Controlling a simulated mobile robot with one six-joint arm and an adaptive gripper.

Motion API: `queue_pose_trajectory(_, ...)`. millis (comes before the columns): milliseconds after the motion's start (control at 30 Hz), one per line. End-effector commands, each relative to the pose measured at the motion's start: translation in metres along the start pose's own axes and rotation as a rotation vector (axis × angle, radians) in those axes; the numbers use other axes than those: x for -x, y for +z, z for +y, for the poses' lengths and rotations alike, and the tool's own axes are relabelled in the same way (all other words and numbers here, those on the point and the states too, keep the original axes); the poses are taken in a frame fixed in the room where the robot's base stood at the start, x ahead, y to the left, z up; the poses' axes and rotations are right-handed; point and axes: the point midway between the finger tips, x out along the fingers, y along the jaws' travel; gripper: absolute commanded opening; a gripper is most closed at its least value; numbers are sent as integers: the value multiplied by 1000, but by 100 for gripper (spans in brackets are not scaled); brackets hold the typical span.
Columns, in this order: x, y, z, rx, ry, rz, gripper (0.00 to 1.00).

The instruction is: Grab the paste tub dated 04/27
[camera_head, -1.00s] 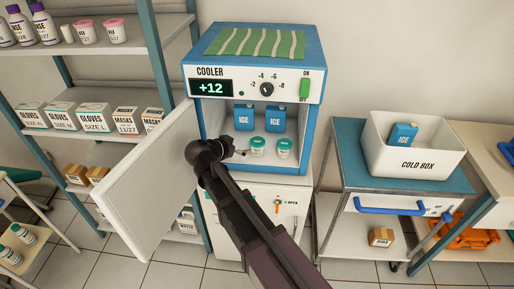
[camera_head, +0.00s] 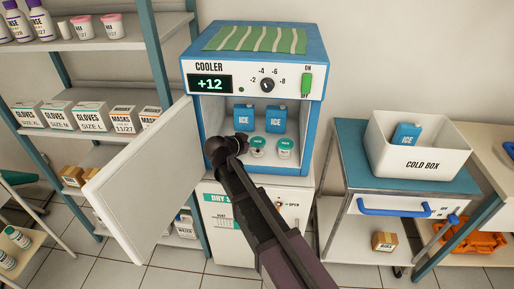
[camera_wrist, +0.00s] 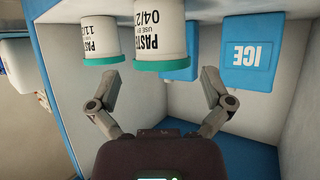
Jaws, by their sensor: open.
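Two white paste tubs with green lids stand in the open cooler (camera_head: 313,110). The wrist view shows them upside down. The one nearer its middle (camera_wrist: 160,35) reads "PASTE 04/2", its last digit cut off; it appears to be the left tub (camera_head: 258,152) in the head view. The other tub (camera_wrist: 98,38) reads "11/" and appears to be the right one (camera_head: 285,153). My gripper (camera_wrist: 160,76) is open and empty, its fingers spread to either side of the 04/2 tub's lid in the picture. Contact cannot be told. In the head view my wrist partly hides the cooler's lower left.
Blue ice packs (camera_head: 276,118) stand behind the tubs; one also shows in the wrist view (camera_wrist: 252,52). The cooler door (camera_head: 145,185) stands open at the left. A cold box (camera_head: 422,158) sits on the cart (camera_head: 455,187) at the right.

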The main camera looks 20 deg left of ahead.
Motion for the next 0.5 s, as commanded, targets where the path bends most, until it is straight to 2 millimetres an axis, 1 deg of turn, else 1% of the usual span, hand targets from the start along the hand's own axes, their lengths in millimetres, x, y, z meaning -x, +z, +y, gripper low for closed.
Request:
queue_pose_trajectory(167, -8, 0, -1, -1, 1, 0, 100)
queue_pose_trajectory(500, -46, 0, -2, 0, 1, -1, 100)
